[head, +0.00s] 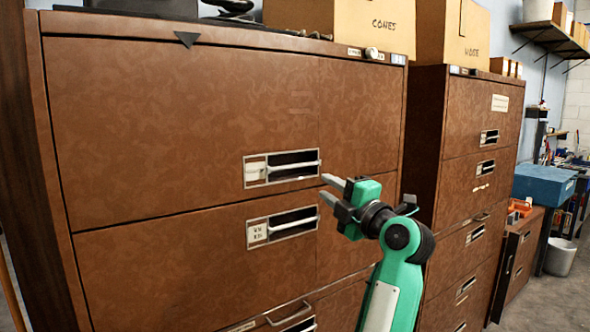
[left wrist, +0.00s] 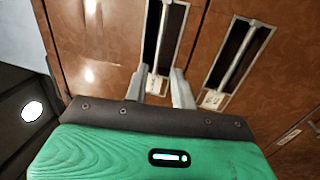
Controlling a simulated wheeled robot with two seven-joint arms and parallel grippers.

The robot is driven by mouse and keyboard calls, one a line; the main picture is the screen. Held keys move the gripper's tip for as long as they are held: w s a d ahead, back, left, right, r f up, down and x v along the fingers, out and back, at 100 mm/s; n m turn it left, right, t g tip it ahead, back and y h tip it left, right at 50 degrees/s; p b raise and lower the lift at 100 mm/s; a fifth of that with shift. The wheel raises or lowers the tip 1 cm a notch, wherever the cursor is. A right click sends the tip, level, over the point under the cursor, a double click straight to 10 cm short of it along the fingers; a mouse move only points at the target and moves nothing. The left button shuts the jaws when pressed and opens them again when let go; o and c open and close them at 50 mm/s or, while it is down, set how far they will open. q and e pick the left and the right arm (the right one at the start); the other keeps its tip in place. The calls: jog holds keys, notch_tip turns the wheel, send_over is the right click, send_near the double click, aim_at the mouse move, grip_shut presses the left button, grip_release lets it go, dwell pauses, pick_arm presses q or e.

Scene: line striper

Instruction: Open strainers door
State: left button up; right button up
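A tall brown cabinet (head: 180,120) fills the left of the head view. Its upper front has a recessed slot with a pale bar handle (head: 283,167). A similar handle (head: 283,227) is on the front below. No label reading "strainers" is legible. My left gripper (head: 326,190) is open, its two grey fingers apart, close to the right end of the upper handle in the head view. In the left wrist view, the fingers (left wrist: 159,76) appear on either side of the upper handle's slot (left wrist: 165,35); contact cannot be told. My right gripper is not in view.
A second brown cabinet (head: 470,125) stands to the right. Cardboard boxes (head: 370,25) sit on top of the cabinets. A blue box (head: 543,183) and a white bin (head: 560,257) are farther right. Some grey floor is clear at the lower right.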

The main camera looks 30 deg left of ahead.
aim_at(296, 167)
pick_arm(q)
jog(key=p+x, duration=0.4)
jog(key=x, duration=0.9)
jog(key=shift+w+a, duration=0.1)
jog(key=shift+a, duration=0.2)
jog(key=shift+c, duration=0.3)
grip_shut()
